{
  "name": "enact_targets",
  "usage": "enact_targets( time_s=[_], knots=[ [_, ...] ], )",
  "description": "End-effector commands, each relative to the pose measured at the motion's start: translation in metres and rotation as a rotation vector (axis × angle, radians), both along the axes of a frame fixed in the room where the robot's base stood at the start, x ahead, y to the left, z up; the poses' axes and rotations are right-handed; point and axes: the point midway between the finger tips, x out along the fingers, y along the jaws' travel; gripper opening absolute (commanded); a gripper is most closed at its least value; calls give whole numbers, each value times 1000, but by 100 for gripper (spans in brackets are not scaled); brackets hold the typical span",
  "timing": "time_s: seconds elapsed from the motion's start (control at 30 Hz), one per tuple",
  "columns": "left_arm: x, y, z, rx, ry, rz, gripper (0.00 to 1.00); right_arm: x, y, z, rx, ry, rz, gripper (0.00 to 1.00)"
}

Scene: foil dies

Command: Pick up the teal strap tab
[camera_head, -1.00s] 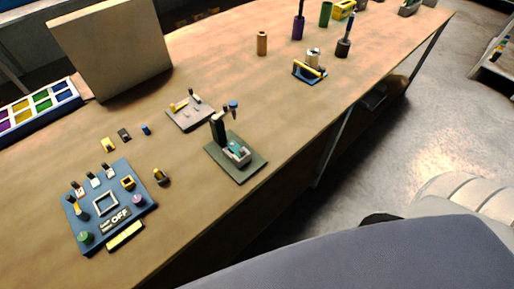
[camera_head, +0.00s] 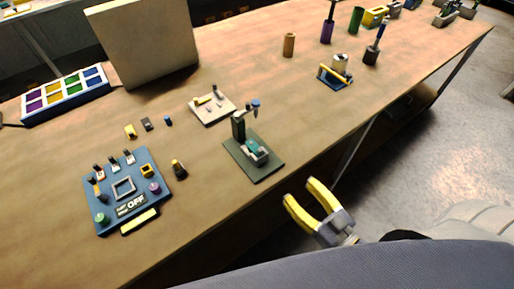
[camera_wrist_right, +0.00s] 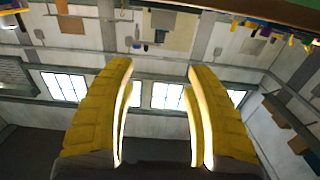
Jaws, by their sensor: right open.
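The teal strap tab (camera_head: 256,150) shows as a small teal piece on a grey block. The block sits on a dark green base plate (camera_head: 264,171) with a dark upright post (camera_head: 238,126), near the table's front edge. My right gripper (camera_head: 303,188) has yellow fingers, open and empty. It is off the table's front edge, to the lower right of the plate. In the right wrist view its two fingers (camera_wrist_right: 160,85) stand apart with nothing between them. The tab cannot be made out in that view. My left gripper is not in view.
A blue panel (camera_head: 102,176) with knobs and switches lies on the table at left. A light plate (camera_head: 222,114) with small parts lies behind the green plate. A blue stand (camera_head: 334,82) with a yellow bar is farther right. Bare wood lies between them.

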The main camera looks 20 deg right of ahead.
Motion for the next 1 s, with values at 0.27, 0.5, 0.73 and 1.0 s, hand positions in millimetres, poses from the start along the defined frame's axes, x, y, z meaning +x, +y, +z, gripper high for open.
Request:
enact_targets(
  time_s=[0.27, 0.5, 0.73, 1.0],
  knots=[
    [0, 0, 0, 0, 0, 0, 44, 24, 10, 7, 17, -18, 0, 53],
    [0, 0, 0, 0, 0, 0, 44, 57, 22, 6, 17, -16, -1, 53],
    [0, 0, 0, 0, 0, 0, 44, 87, 33, 6, 15, -16, -1, 53],
    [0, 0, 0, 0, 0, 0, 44, 110, 42, 5, 15, -14, 0, 53]
  ],
)
